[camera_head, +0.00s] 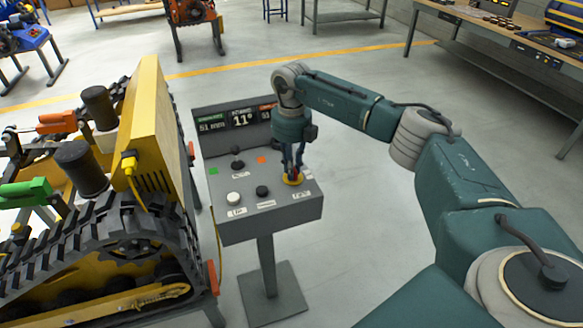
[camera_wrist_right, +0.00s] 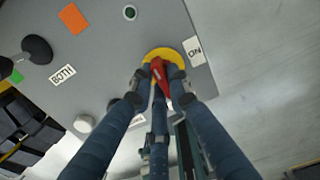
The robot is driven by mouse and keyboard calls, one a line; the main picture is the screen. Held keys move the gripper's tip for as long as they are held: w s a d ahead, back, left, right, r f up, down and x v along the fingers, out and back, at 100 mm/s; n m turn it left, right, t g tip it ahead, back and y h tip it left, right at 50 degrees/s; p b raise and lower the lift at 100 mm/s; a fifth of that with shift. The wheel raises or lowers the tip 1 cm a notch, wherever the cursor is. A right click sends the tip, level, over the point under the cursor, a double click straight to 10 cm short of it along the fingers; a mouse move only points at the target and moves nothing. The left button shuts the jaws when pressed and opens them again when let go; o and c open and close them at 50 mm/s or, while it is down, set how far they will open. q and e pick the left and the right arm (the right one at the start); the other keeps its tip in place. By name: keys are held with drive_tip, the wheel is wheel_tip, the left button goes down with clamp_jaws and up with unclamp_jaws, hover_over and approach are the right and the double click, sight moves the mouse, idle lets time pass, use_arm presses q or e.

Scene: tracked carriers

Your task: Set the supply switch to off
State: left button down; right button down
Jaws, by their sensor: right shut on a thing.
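The supply switch is a red handle (camera_wrist_right: 160,77) on a yellow round plate (camera_wrist_right: 152,54) at the right side of the grey control console (camera_head: 262,220). In the head view the yellow plate (camera_head: 293,181) shows under my fingers. An "ON" label (camera_wrist_right: 194,51) lies beside the plate in the wrist view. My right gripper (camera_head: 293,174) comes down from above and is shut on the red handle; its fingers (camera_wrist_right: 160,88) flank the handle in the wrist view. The fingers hide part of the handle, and I cannot read an "OFF" label. My left gripper is not in view.
The console carries a black joystick (camera_head: 237,160), a white knob (camera_head: 233,198), a black knob (camera_head: 262,191) and a display (camera_head: 236,121). A yellow tracked carrier (camera_head: 150,130) stands close on the left. The floor to the right of the console is clear.

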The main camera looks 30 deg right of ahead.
drive_tip(key=c, duration=1.7)
unclamp_jaws()
drive_tip(key=shift+r, duration=0.1)
drive_tip(key=shift+o, duration=0.2)
wheel_tip(320, 180, up, 12)
